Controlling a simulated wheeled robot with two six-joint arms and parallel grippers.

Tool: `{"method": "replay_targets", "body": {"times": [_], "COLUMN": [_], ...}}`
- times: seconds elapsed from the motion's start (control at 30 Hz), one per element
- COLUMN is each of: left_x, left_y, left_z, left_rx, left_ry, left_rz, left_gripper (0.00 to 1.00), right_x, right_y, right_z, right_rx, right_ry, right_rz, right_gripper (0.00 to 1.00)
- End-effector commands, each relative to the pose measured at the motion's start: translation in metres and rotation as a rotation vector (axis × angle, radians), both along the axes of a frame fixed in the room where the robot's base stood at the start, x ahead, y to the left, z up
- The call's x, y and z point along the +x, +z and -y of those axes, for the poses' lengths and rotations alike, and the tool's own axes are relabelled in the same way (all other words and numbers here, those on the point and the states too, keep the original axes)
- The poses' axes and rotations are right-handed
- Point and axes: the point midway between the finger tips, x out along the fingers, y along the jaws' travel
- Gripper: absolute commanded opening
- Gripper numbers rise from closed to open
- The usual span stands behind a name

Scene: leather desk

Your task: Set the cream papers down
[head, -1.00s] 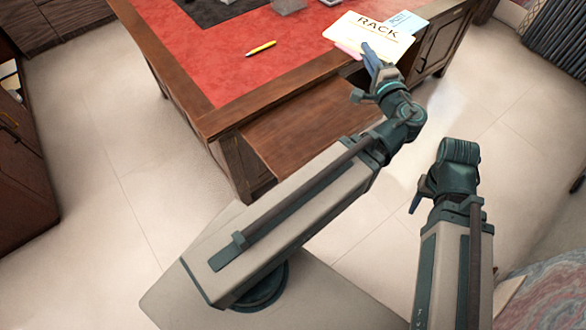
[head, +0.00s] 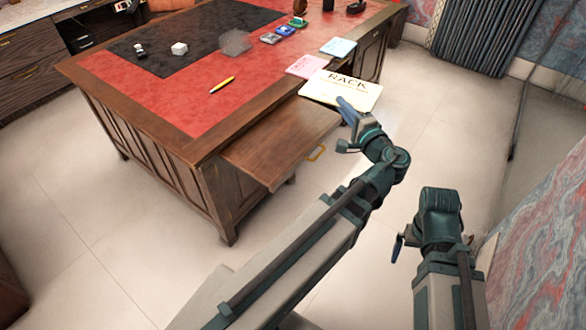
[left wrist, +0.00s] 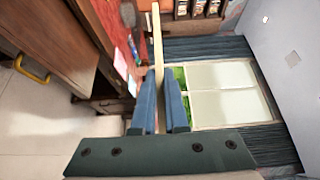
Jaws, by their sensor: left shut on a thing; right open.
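The cream papers (head: 338,93), marked "RACK", are a flat cream sheet or thin stack at the desk's right front edge. My left gripper (head: 347,112) is shut on their near edge. In the left wrist view the papers (left wrist: 158,42) show nearly edge-on as a thin cream strip running up from between the blue fingers (left wrist: 165,105). I cannot tell whether their far edge touches the desk. My right gripper (head: 399,246) is open and empty, low over the floor at the right, away from the desk.
A pink card (head: 306,66) and a light blue card (head: 338,47) lie on the red desk top (head: 165,105) behind the papers. A yellow pencil-like item (head: 222,85) lies to their left. A wooden pull-out board (head: 275,140) juts from the desk front. The red middle is mostly clear.

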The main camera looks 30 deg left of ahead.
Motion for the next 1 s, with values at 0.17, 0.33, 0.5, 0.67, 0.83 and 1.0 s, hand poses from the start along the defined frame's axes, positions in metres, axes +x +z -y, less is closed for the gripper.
{"method": "replay_targets", "body": {"times": [0.17,0.33,0.5,0.67,0.83,1.0], "left_x": [0.038,0.065,0.091,0.111,0.126,0.133], "left_y": [-0.075,-0.128,-0.180,-0.224,-0.255,-0.269], "left_z": [-0.009,-0.020,-0.029,-0.037,-0.043,-0.046], "left_rx": [0.000,0.000,0.001,0.001,0.001,0.001], "left_ry": [0.110,0.216,0.321,0.415,0.488,0.528], "left_rz": [0.001,0.003,0.003,0.004,0.005,0.006], "left_gripper": [0.00,0.00,0.00,0.00,0.00,0.00], "right_x": [0.000,0.000,0.000,0.000,0.000,0.000], "right_y": [-0.075,-0.128,-0.181,-0.224,-0.256,-0.270], "right_z": [0.000,0.001,0.001,0.001,0.002,0.002], "right_rx": [-0.002,-0.003,-0.005,-0.006,-0.007,-0.007], "right_ry": [0.001,0.001,0.002,0.002,0.003,0.003], "right_rz": [0.001,0.001,0.001,0.002,0.002,0.002], "right_gripper": [1.00,1.00,1.00,1.00,1.00,1.00]}}
